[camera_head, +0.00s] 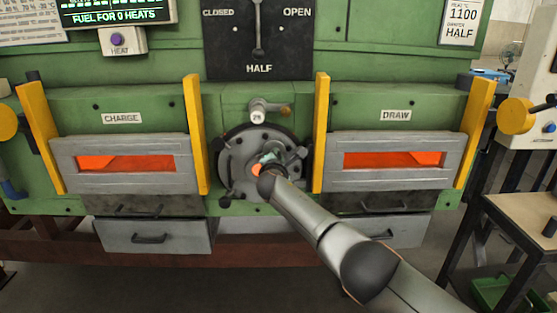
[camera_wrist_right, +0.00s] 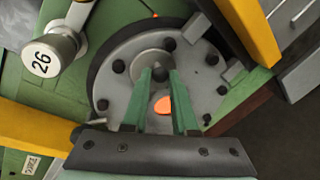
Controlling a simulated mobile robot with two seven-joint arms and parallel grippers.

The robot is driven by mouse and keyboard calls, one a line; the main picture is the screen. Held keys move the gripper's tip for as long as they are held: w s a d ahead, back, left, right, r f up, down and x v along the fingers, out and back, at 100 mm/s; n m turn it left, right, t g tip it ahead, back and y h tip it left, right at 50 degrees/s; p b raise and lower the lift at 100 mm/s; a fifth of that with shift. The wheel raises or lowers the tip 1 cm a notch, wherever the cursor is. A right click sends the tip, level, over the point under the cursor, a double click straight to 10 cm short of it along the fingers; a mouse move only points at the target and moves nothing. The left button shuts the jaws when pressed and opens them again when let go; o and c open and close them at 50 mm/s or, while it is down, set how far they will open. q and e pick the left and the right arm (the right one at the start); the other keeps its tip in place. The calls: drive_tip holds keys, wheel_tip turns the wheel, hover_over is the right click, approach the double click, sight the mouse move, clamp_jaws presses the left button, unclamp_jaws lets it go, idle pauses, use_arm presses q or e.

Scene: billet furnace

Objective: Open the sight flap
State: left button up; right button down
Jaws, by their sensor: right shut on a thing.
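The sight port is a round dark grey flange (camera_head: 235,155) with several bolts, between the charge and draw doors. In the right wrist view, the sight flap (camera_wrist_right: 143,66) is a small grey disc on the flange with a dark round knob (camera_wrist_right: 160,73). An orange glow (camera_wrist_right: 163,105) shows beside the flap, between my fingers, so the hole is at least partly uncovered. My right gripper (camera_head: 269,158) is at the flange, its green fingers shut on the knob; the fingers hide part of the flap. My left gripper is not in view.
The charge door (camera_head: 125,165) and draw door (camera_head: 395,162) glow through slots, flanked by yellow posts (camera_head: 321,130). A damper board (camera_head: 258,40) is above. A bench (camera_head: 525,215) stands at right.

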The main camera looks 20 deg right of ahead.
drive_tip(key=shift+w+a+r+n+h, duration=0.1)
drive_tip(key=shift+a+r+n+h, duration=0.2)
drive_tip(key=shift+r+n, duration=0.35)
drive_tip(key=shift+f, duration=0.15)
drive_tip(key=c, duration=0.7)
unclamp_jaws()
drive_tip(key=p+v, duration=0.5)
drive_tip(key=v, duration=0.7)
drive_tip(key=shift+s, duration=0.3)
